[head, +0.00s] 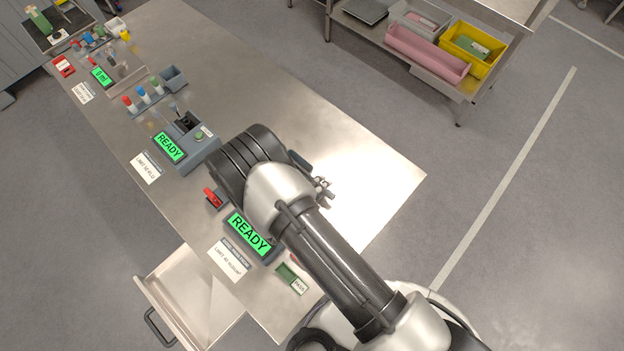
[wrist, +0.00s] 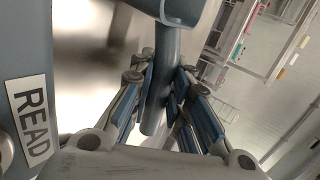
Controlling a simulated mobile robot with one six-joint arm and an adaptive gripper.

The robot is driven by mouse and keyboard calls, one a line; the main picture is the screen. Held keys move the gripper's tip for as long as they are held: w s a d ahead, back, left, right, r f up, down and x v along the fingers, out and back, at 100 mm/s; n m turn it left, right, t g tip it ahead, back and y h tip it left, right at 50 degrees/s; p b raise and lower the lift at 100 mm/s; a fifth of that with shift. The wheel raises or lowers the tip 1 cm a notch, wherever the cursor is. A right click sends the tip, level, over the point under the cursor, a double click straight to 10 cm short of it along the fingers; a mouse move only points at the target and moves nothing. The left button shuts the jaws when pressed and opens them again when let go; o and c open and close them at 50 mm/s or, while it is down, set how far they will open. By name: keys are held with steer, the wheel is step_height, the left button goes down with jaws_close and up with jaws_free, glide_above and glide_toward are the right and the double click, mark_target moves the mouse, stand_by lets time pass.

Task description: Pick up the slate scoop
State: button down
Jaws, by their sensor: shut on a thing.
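The slate scoop (wrist: 166,50) is in the wrist view, its handle running down between the fingers and its wider end at the top edge. My gripper (wrist: 163,82) is shut on the handle, one finger on each side. The handle's lower end sticks out past the fingers toward the palm. In the head view my gripper (head: 322,188) is partly hidden behind my arm, over the right part of the steel table. The scoop is hard to make out there.
The steel table (head: 385,165) is clear at its right end. A device with a green READY screen (head: 250,233) stands near my arm, another READY device (head: 170,146) farther left. An open drawer (head: 190,300) juts from the front. A shelf cart holds a pink bin (head: 425,55).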

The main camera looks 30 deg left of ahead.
step_height(320, 180, up, 20)
steer(key=p, duration=0.1)
stand_by(0.4)
steer(key=c, duration=2)
jaws_free()
steer(key=shift+c, duration=0.2)
jaws_close()
